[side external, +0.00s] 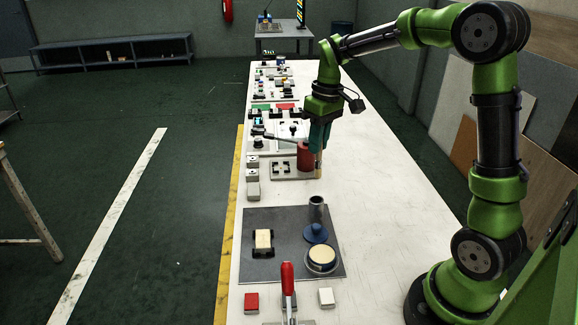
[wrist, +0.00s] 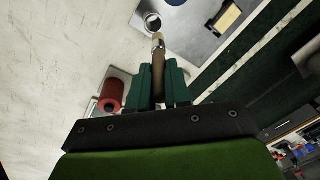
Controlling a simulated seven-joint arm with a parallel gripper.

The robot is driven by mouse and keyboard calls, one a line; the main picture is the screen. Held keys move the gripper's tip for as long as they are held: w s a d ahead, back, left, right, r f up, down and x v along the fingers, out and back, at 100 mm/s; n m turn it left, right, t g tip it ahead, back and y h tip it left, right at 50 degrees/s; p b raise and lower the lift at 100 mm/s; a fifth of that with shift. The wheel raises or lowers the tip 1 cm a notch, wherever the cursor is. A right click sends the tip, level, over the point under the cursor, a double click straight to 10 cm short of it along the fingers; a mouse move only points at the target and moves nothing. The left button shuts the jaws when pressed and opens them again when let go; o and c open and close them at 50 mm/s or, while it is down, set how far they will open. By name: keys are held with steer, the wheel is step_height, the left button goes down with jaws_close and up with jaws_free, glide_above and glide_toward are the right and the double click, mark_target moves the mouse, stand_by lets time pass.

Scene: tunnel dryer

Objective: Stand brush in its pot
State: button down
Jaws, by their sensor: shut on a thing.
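My gripper (side external: 319,142) is shut on a brush (side external: 319,162), which hangs below the fingers, roughly upright, beside a red cylinder. In the wrist view my gripper (wrist: 158,82) has its two green fingers on either side of the brush (wrist: 158,62), which has a brown wooden part, a metal band and a pale end. The likely pot is a grey open-topped cylinder (side external: 316,209) standing on a grey mat (side external: 262,215), nearer the camera than my gripper. The pot also shows in the wrist view (wrist: 153,22), beyond the brush end. The brush is apart from it.
The red cylinder (side external: 304,157) stands on a small plate close to my gripper. On the mat are a blue knobbed piece (side external: 316,234), a round cream-topped dish (side external: 321,255) and a cream-topped block (side external: 263,239). A red-handled clamp (side external: 287,279) stands in front. The table's right side is clear.

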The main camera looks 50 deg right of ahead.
mark_target(316, 174)
steer(key=shift+f, duration=4.9)
steer(key=c, duration=1)
jaws_free()
step_height(316, 174, up, 17)
steer(key=d, duration=0.1)
steer(key=shift+s+d, duration=0.35)
steer(key=shift+s, duration=0.05)
steer(key=shift+f, duration=0.15)
